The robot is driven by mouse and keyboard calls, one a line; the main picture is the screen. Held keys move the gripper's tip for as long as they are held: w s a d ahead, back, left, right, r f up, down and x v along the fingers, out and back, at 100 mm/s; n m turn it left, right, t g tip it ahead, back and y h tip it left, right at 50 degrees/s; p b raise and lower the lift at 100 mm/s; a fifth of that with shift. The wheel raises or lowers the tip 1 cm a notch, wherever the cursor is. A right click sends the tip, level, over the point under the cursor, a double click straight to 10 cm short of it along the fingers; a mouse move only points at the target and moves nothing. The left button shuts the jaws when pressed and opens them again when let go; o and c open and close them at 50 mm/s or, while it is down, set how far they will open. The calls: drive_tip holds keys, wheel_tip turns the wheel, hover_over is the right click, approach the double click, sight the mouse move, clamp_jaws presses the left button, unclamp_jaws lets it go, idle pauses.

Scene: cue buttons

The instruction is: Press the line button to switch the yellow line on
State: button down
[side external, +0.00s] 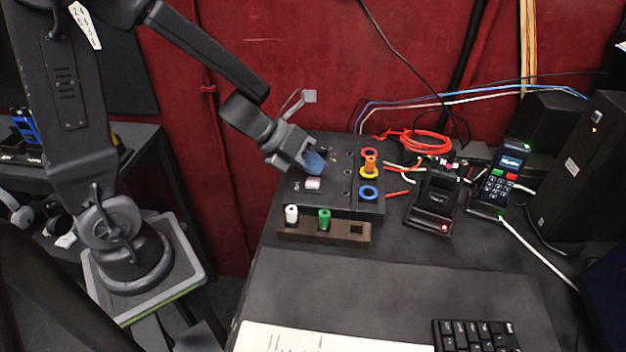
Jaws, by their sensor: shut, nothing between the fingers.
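A black panel box (340,202) stands on the desk below my arm. A small whitish button (313,184) sits on its top, left of centre; I cannot read a label on it. My gripper (314,164) is shut, with bluish fingertips, and points down and right just above and behind this button in the picture. Whether it touches the panel is hard to tell. On the panel's right side are a red ring (369,153), a yellow ring (369,173) with an orange peg (370,161), and a blue ring (368,192). I cannot make out a lit yellow line.
A brown rack (340,232) in front holds a white peg (291,214) and a green peg (324,218). To the right are a black device (436,195), a keypad terminal (502,178) and coiled red cable (425,142). Paper (310,338) and a keyboard (476,335) lie at the front.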

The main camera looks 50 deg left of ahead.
sight(312, 179)
drive_tip(key=shift+f, duration=0.1)
idle(0.7)
drive_tip(key=shift+f, duration=0.35)
drive_tip(key=shift+f, duration=0.5)
idle(0.6)
drive_tip(key=shift+r, duration=0.95)
drive_tip(key=shift+r, duration=2.5)
